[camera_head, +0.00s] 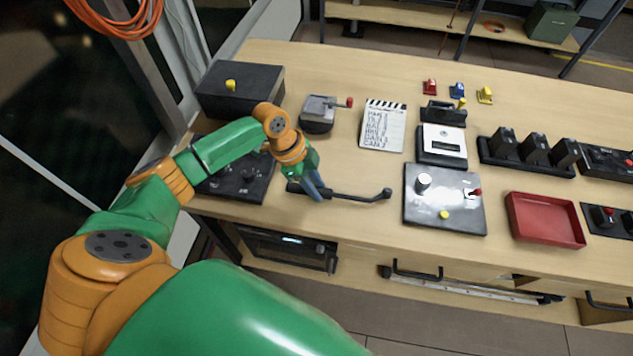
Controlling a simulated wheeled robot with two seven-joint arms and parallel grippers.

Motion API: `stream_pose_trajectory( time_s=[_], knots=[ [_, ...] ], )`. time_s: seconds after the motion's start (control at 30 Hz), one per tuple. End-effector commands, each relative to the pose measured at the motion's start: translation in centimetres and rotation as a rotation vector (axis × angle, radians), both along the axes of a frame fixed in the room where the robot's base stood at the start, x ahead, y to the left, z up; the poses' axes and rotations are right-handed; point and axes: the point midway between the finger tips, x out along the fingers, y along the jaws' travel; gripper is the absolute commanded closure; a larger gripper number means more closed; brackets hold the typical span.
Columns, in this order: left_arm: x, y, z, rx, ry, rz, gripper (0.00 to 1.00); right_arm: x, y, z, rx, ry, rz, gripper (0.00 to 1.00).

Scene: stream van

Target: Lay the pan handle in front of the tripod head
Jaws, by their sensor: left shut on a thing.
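The pan handle (352,197) is a thin dark bar with a bend and a small knob at its right end. It lies along or just above the front part of the bench, pointing right. My left gripper (317,193) points down and is shut on it near its left end; the fingers hide part of it. Whether the handle touches the bench top I cannot tell. The tripod head (318,113), a grey block with a red-tipped lever, stands farther back, behind the handle and gripper. My right gripper is not in view.
A black box with a yellow knob (240,88) and a dark control panel (236,178) stand left. A clapperboard (384,125) lies right of the tripod head. A grey panel (445,212) is right of the handle, then a red tray (545,220). Bare wood (350,165) lies behind the handle.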

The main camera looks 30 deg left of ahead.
Motion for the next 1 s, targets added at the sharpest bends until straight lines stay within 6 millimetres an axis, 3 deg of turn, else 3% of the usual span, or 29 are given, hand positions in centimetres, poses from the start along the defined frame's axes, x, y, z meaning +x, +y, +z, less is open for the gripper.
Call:
stream_pose_trajectory(
  time_s=[0.33, 0.37, 0.43, 0.47, 0.8, 1.0],
  knots=[
    [0.1, 0.0, -0.6, 0.0, -0.002, 0.001, 1.0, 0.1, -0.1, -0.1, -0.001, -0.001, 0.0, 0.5],
    [0.0, 0.0, -0.5, -0.001, -0.001, 0.0, 0.6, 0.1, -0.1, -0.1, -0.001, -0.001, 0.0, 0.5],
    [0.0, 0.0, -0.5, -0.001, -0.001, 0.0, 0.42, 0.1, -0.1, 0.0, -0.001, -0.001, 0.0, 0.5],
    [0.0, 0.0, -0.5, -0.001, -0.001, 0.0, 0.39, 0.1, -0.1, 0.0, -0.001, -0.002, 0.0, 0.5],
    [0.0, 0.2, 0.2, 0.001, -0.003, 0.0, 0.39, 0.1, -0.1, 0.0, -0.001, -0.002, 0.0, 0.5],
    [-0.4, 2.1, 4.8, 0.002, -0.008, 0.001, 0.39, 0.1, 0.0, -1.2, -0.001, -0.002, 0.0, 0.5]
  ],
)
